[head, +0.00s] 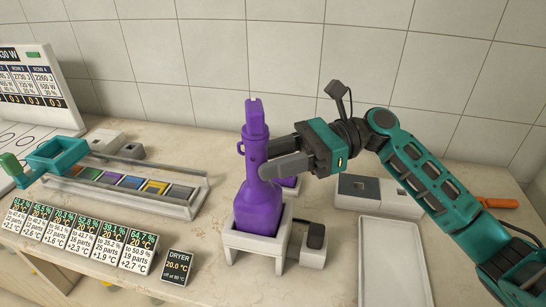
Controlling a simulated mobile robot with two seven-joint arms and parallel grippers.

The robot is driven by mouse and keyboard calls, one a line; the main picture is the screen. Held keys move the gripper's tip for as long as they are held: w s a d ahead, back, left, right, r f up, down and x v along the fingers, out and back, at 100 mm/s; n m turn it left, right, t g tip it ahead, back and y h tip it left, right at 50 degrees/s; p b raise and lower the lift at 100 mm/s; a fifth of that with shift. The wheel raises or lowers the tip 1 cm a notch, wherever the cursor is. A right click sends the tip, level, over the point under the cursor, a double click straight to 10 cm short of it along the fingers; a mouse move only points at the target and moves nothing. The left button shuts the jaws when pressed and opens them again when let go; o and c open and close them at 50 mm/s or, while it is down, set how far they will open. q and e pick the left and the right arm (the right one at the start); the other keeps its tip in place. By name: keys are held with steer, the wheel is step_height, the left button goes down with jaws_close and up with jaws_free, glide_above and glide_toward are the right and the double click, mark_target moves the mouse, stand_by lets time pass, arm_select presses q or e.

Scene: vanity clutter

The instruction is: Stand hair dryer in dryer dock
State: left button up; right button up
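A purple, bottle-shaped body, which I take to be the hair dryer (258,205), stands upright with its narrow end up. Its wide lower end sits in a white, square-topped stand, which I take to be the dryer dock (253,245). My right gripper (268,158) reaches in from the right at the dryer's neck. One grey finger passes behind the neck and the other lies at its front right side. I cannot tell whether they press on it. The dryer's lowest part is hidden inside the dock. My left gripper is out of view.
A small dark-topped block (315,240) adjoins the dock's right side. An empty pale tray (395,262) lies further right, with a grey box (375,193) behind it. A clear rack (125,187) and several label cards, including a dryer readout (177,267), stand left.

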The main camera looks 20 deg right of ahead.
steer(key=o, duration=0.4)
steer(key=shift+o, duration=0.2)
steer(key=shift+f, duration=0.15)
steer(key=d+r, duration=0.1)
steer(key=d, duration=1.2)
steer(key=shift+s+r+b, duration=0.2)
steer(key=shift+s+b, duration=0.05)
steer(key=shift+b, duration=0.15)
steer(key=shift+a, duration=0.1)
